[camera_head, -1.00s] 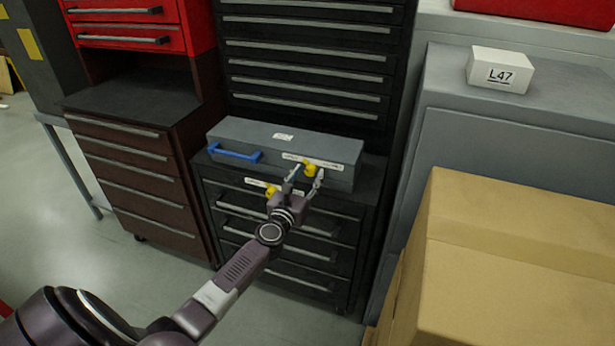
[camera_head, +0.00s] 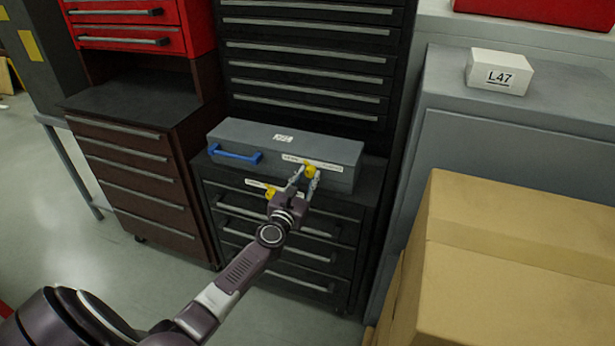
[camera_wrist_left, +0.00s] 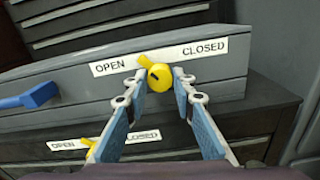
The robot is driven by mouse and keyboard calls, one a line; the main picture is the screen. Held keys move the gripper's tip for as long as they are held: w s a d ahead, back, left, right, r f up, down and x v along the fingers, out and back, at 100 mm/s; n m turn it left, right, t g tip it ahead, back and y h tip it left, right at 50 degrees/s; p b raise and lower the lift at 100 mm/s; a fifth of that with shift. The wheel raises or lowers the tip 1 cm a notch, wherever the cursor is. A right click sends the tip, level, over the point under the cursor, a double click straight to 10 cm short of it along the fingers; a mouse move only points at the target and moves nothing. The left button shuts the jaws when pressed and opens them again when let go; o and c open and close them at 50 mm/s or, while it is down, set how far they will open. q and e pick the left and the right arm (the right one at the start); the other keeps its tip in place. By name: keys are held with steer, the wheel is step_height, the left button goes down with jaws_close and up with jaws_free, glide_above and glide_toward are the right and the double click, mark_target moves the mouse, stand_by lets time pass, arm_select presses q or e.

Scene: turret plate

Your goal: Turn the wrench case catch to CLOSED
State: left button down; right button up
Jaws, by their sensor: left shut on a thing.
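The wrench case (camera_head: 240,133) is a long grey box with a blue handle (camera_head: 236,155), standing on a dark drawer cabinet. Its yellow catch (camera_head: 310,170) sits on the front below a white OPEN/CLOSED label. In the left wrist view the catch (camera_wrist_left: 160,77) has its pointer leaning up and left, toward the OPEN side. My left gripper (camera_head: 307,177) is shut on the catch, with one fingertip on each side; the left wrist view shows the same grip (camera_wrist_left: 160,80). My right gripper is not in view.
A second yellow catch (camera_head: 270,191) with its own OPEN/CLOSED label is on the cabinet (camera_head: 270,255) just below, close to my left fingers. Cardboard boxes (camera_head: 520,240) stand at the right. A white L47 box (camera_head: 499,71) rests on a grey surface behind them.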

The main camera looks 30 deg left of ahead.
arm_select(q)
steer(key=m, duration=0.4)
steer(key=shift+p, duration=0.35)
steer(key=m, duration=0.5)
steer(key=shift+p, duration=0.3)
steer(key=m, duration=0.3)
steer(key=shift+m, duration=0.3)
steer(key=shift+f+m+p, duration=0.1)
steer(key=shift+m+p, duration=0.4)
steer(key=shift+m, duration=1.4)
steer(key=c, duration=1.6)
jaws_free()
steer(key=shift+s, duration=0.15)
